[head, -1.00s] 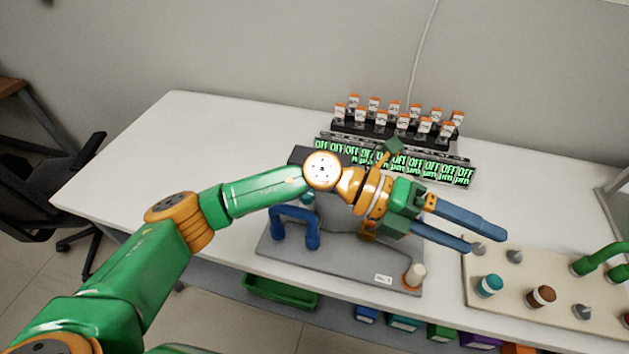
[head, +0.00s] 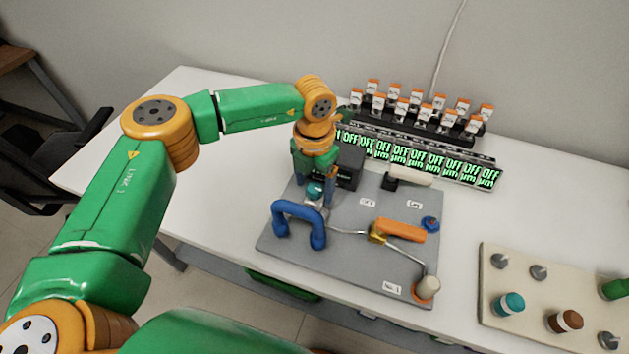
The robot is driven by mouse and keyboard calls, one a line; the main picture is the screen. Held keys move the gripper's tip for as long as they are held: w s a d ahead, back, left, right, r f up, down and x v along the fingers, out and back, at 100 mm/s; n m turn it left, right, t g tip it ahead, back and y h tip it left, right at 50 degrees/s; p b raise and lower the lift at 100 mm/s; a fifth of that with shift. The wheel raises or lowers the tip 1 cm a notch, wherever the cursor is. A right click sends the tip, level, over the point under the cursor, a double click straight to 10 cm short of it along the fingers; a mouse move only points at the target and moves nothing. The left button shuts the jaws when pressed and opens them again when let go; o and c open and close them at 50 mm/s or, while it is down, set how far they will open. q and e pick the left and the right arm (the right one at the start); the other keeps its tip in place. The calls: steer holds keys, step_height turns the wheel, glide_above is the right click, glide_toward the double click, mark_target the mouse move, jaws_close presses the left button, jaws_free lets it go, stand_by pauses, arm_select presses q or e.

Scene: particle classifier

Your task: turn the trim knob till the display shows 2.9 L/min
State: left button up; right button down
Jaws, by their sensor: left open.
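A grey panel (head: 345,250) lies on the white table. A small teal knob (head: 315,190) stands at its back left, and a small blue knob (head: 431,223) at its right side. I cannot tell from labels which is the trim knob. I see no readable L/min value. My right gripper is not in view.
The panel also carries a blue handle (head: 298,212), an orange lever (head: 400,230), a white-handled lever (head: 408,174) and a white-and-orange knob (head: 427,288). A row of green displays (head: 420,158) reading OFF stands behind. A beige board (head: 540,330) with knobs lies at right.

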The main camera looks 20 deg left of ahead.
arm_select(q)
steer(key=shift+r, duration=0.1)
jaws_close()
steer(key=shift+m+b, duration=0.85)
steer(key=shift+m, duration=0.35)
steer(key=shift+m+b, duration=0.6)
steer(key=shift+m, duration=1)
jaws_free()
steer(key=shift+d, duration=0.1)
